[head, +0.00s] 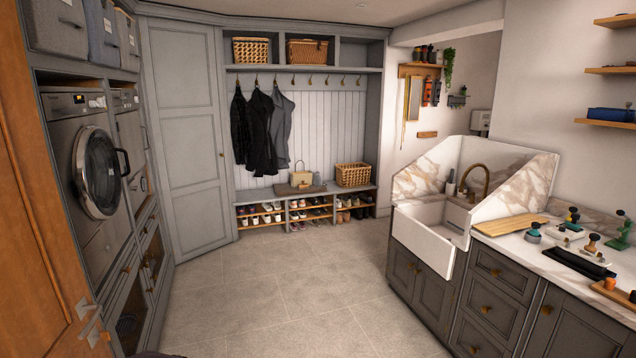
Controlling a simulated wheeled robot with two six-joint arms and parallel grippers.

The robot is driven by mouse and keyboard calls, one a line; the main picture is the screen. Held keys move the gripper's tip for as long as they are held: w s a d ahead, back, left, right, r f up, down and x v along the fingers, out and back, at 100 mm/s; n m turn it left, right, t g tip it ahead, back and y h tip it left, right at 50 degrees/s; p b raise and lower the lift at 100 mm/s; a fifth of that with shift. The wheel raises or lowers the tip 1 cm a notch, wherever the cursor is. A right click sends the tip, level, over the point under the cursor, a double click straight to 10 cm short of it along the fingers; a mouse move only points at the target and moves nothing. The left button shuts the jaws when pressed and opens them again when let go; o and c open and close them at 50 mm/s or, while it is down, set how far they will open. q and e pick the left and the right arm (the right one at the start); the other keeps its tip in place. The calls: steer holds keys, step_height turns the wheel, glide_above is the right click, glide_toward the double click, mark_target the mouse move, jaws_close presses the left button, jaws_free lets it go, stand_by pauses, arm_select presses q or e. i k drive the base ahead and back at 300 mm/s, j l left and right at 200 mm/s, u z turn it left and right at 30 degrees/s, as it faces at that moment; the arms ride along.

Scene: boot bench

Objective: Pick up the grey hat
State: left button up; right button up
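I cannot make out a grey hat for certain. A small grey shape (317,179) sits on the boot bench (358,188) at the back, right of a cream handbag (300,176). It is too small to tell whether it is the hat. A flat brownish-grey thing (290,190) lies on the bench in front of the handbag. Neither of my grippers is in view.
Dark garments (262,128) hang above the bench, and a wicker basket (353,175) stands at its right. Shoes fill the shelves below. The tiled floor (285,285) is clear up to the bench. Washers line the left; a sink (430,228) and counter line the right.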

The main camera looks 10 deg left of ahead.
mark_target(317, 181)
steer(key=i+u, duration=0.1)
steer(key=i, duration=8.05)
steer(key=i+j+z, duration=0.15)
steer(key=u, duration=0.9)
steer(key=i+j, duration=0.15)
steer(key=i, duration=0.2)
steer(key=i+j, duration=0.15)
steer(key=i, duration=0.2)
